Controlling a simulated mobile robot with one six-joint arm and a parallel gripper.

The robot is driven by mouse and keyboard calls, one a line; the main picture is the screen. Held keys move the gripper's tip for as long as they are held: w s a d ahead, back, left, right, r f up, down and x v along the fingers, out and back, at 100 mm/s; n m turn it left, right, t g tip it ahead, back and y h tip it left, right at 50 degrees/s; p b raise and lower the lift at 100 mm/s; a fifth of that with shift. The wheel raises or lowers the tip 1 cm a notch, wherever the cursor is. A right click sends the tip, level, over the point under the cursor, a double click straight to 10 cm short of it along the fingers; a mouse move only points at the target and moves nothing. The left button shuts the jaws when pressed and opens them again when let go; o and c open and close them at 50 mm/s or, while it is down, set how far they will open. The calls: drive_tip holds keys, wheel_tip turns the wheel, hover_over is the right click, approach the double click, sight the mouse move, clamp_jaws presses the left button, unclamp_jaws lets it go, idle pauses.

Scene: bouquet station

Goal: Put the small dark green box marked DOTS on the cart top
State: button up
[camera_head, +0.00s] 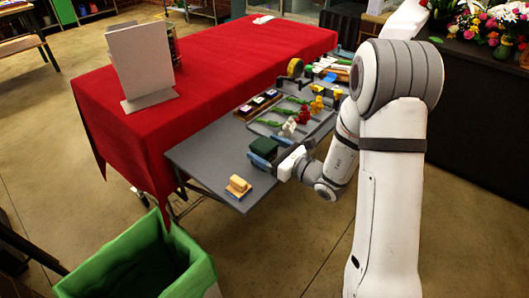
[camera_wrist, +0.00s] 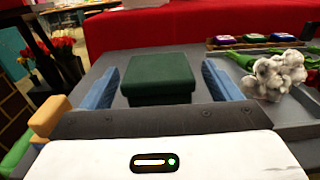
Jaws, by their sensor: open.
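A small dark green box (camera_head: 264,148) sits near the middle of the grey top (camera_head: 204,159), beside the red cloth. No lettering can be read on it. In the wrist view the dark green box (camera_wrist: 158,80) lies between the two blue fingers of my gripper (camera_wrist: 160,72). A gap shows on each side, so the fingers stand apart from it. In the head view my gripper (camera_head: 262,156) is low over the grey top, around the box. The box appears to rest on the surface; its underside is hidden.
A yellow-and-tan block (camera_head: 238,186) lies at the near corner of the grey top. A tray (camera_head: 318,121) with red, white and yellow flowers is to the right. Small dark boxes (camera_head: 258,104) stand behind. A green-lined bin (camera_head: 150,262) is at lower left. The left grey area is clear.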

sight(259, 144)
drive_tip(key=shift+x, duration=1.6)
drive_tip(key=shift+s, duration=0.1)
drive_tip(key=shift+c, duration=0.3)
drive_tip(key=c, duration=1.1)
drive_tip(key=shift+c, duration=0.2)
